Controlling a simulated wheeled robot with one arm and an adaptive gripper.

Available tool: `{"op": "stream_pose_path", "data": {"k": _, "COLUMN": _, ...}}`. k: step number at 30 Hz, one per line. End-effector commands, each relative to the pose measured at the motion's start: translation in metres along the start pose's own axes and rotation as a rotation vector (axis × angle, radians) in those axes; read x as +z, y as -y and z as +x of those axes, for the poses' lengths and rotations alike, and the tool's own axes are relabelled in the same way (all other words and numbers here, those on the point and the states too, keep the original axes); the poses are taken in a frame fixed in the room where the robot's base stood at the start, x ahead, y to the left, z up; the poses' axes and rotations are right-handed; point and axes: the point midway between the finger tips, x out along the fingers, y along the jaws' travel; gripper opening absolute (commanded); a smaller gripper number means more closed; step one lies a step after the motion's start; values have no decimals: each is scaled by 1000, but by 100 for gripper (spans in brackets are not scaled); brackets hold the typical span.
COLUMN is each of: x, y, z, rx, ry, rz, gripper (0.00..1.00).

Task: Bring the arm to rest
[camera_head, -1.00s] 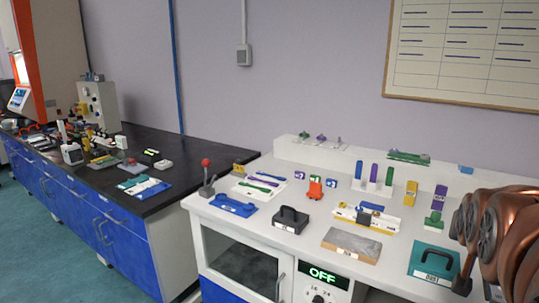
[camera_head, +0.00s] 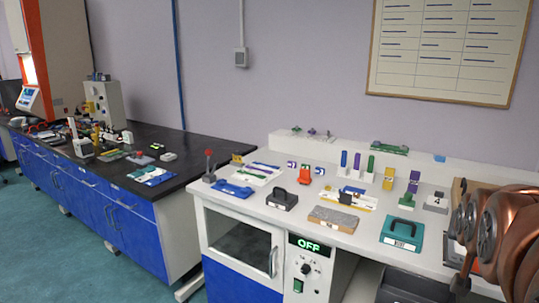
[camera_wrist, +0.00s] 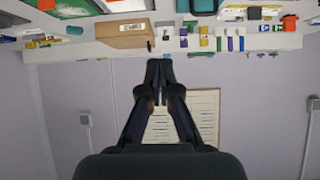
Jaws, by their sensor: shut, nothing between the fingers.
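My gripper (camera_wrist: 159,75) shows in the wrist view, with its dark fingers brought together and nothing between them. The wrist view is upside down. In it, the fingertips point toward the light bench edge and a brown cardboard box (camera_wrist: 124,33); I cannot tell the distance. In the head view, my copper-coloured arm links fill the lower right edge, folded in front of the bench's right end. My gripper is not visible in the head view.
A black-topped bench (camera_head: 165,178) stands left, with instruments. Open floor (camera_head: 40,250) lies at the lower left.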

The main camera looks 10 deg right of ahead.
Motion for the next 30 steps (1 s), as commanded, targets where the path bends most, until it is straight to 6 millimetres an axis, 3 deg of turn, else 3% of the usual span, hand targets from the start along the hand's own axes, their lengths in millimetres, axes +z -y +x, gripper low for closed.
{"op": "stream_pose_path", "data": {"k": 8, "x": 42, "y": 15, "z": 10, "rx": -31, "ry": 101, "rz": -34, "gripper": 0}}
{"op": "stream_pose_path", "data": {"k": 17, "x": 120, "y": 45, "z": 17, "rx": -94, "ry": 290, "rz": -116, "gripper": 0}}
{"op": "stream_pose_path", "data": {"k": 20, "x": 158, "y": 58, "z": 17, "rx": -123, "ry": 382, "rz": -163, "gripper": 0}}
{"op": "stream_pose_path", "data": {"k": 23, "x": 212, "y": 72, "z": 12, "rx": -160, "ry": 512, "rz": -238, "gripper": 0}}
{"op": "stream_pose_path", "data": {"k": 27, "x": 288, "y": 83, "z": -6, "rx": -205, "ry": 708, "rz": -364, "gripper": 0}}
{"op": "stream_pose_path", "data": {"k": 30, "x": 325, "y": 83, "z": -19, "rx": -221, "ry": 814, "rz": -436, "gripper": 0}}
